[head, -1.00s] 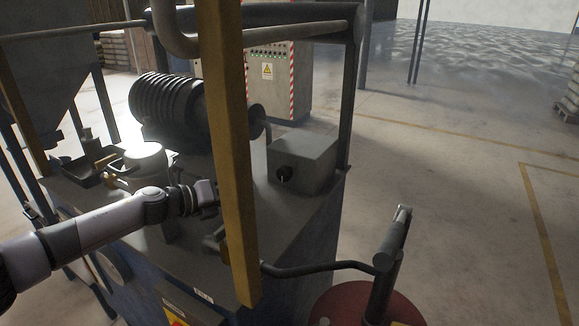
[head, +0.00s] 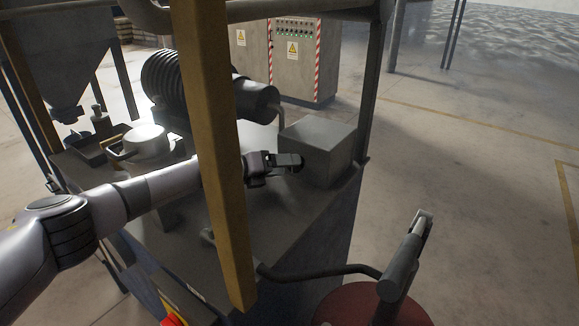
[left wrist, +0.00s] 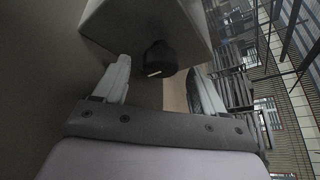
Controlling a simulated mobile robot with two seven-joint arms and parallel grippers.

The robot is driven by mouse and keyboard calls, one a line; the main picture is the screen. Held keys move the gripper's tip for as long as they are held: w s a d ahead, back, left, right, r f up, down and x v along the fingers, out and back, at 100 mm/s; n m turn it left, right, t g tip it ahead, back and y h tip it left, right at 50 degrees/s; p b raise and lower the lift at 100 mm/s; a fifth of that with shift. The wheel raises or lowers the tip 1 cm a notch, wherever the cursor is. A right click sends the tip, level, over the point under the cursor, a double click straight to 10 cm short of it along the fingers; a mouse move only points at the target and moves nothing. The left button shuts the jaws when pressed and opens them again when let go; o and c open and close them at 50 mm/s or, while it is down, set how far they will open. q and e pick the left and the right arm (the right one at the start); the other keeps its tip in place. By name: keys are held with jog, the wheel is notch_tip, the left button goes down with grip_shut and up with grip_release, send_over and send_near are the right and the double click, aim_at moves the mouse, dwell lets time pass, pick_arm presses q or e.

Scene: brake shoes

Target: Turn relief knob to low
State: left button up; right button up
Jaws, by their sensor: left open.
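The relief knob (left wrist: 160,58) is a round black knob with a white pointer line, on the face of a grey box. In the left wrist view it sits ahead of and between the two fingers of my open left gripper (left wrist: 162,85), which do not visibly touch it. In the head view the left gripper (head: 298,162) is at the front of the grey box (head: 322,142) and hides most of the knob. I cannot read any low mark. My right gripper is not in view.
A yellow post (head: 212,150) stands upright in front of my left arm. A bent dark pipe lever (head: 320,272) and a red round drum (head: 372,308) are at the front right. A ribbed motor (head: 172,80) stands behind. The floor to the right is open.

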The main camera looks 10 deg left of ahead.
pick_arm(q)
jog(key=shift+b+x, duration=0.35)
jog(key=shift+x, duration=0.8)
jog(key=c, duration=1.1)
